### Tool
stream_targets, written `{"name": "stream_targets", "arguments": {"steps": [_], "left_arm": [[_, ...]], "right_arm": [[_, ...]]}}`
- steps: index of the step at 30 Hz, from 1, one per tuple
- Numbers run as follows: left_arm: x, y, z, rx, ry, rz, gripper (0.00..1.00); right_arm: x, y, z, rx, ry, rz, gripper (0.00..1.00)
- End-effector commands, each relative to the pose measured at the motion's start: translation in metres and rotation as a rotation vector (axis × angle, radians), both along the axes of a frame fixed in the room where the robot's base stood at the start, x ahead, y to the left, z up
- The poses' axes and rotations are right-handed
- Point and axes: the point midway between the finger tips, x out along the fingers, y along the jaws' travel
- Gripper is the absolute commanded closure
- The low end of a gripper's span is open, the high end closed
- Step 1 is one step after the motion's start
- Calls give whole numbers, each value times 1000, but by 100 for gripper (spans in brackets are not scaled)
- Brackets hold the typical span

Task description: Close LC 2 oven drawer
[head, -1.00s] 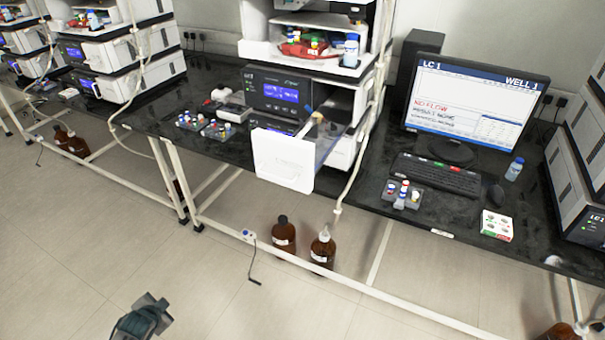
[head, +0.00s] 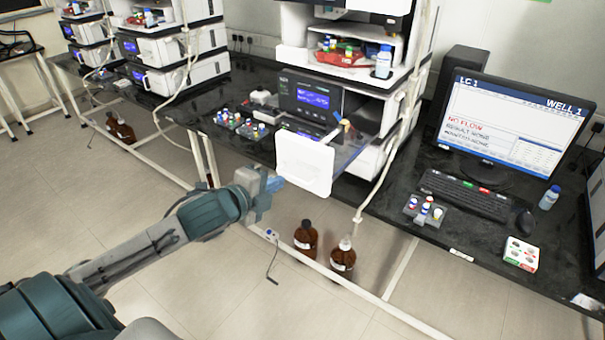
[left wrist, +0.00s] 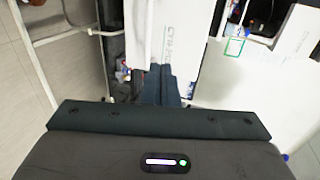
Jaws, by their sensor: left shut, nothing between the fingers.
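The oven drawer, with its white front panel (head: 304,164) and clear side, sticks out from the lower part of the middle instrument stack, past the bench edge. My left gripper (head: 274,183) is shut and empty, just left of the lower left part of the white panel. In the left wrist view my shut fingers (left wrist: 161,84) point at a white surface. I cannot tell whether they touch the panel. My right gripper is not in view.
The black bench (head: 228,115) holds vial racks (head: 241,123) left of the drawer and a monitor (head: 507,125) and keyboard (head: 466,194) to its right. Brown bottles (head: 306,239) stand on the floor below. A pale tube (head: 375,180) hangs right of the drawer.

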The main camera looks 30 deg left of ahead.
Motion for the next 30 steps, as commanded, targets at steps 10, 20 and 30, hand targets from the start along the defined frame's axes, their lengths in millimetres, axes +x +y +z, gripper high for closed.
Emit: {"name": "stream_targets", "arguments": {"steps": [10,20,30], "left_arm": [[35,-3,-10,-10,0,2,100],[73,-7,-21,-9,1,0,100],[86,-8,-27,-4,1,-2,100]], "right_arm": [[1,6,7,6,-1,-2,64],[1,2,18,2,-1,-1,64],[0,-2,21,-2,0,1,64]]}}
